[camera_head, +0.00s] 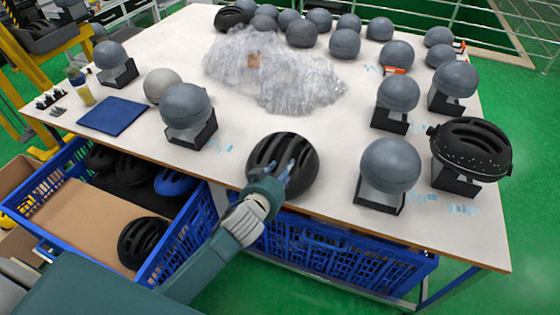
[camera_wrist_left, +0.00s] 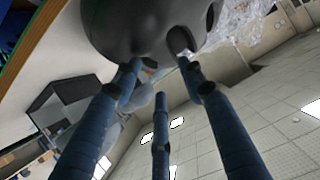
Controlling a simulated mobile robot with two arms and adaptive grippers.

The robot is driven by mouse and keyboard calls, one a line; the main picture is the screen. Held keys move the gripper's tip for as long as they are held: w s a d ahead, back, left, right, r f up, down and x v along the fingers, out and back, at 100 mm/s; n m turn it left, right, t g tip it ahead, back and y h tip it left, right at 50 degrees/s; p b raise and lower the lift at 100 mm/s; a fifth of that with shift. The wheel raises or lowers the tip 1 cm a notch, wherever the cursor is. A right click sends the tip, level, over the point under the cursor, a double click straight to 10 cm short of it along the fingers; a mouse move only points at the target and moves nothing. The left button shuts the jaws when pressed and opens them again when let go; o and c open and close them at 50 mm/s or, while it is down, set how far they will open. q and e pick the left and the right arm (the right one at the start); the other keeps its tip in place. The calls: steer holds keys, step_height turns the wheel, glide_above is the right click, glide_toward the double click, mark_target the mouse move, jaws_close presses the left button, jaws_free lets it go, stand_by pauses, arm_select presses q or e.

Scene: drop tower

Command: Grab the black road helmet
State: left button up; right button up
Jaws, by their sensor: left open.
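A black road helmet (camera_head: 292,146) with long vents sits at the front edge of the white table (camera_head: 330,140), near the middle. My left gripper (camera_head: 283,172) is at the near side of this helmet, its fingers spread in front of the shell. In the left wrist view the dark helmet shell (camera_wrist_left: 135,25) fills the top, and the open fingers (camera_wrist_left: 158,80) reach toward it with nothing between them. I cannot tell whether any finger touches the shell. My right gripper is not in view.
Grey headforms on black stands, one (camera_head: 390,165) to the right and one (camera_head: 188,108) to the left, flank the helmet. Another black helmet (camera_head: 470,145) sits on a stand at far right. Clear plastic wrap (camera_head: 270,70) lies behind. Blue crates (camera_head: 340,255) are below the table edge.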

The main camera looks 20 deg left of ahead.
mark_target(287, 160)
arm_select(q)
steer(key=x, duration=0.4)
steer(key=shift+a, duration=0.2)
steer(key=shift+w+p, duration=0.45)
steer(key=shift+w, duration=0.15)
steer(key=x, duration=0.3)
steer(key=shift+w+p, duration=0.1)
steer(key=shift+p, duration=0.25)
steer(key=shift+w+f, duration=0.2)
steer(key=shift+w, duration=0.3)
steer(key=shift+s, duration=0.1)
steer(key=shift+c, duration=0.2)
steer(key=c, duration=0.9)
jaws_close()
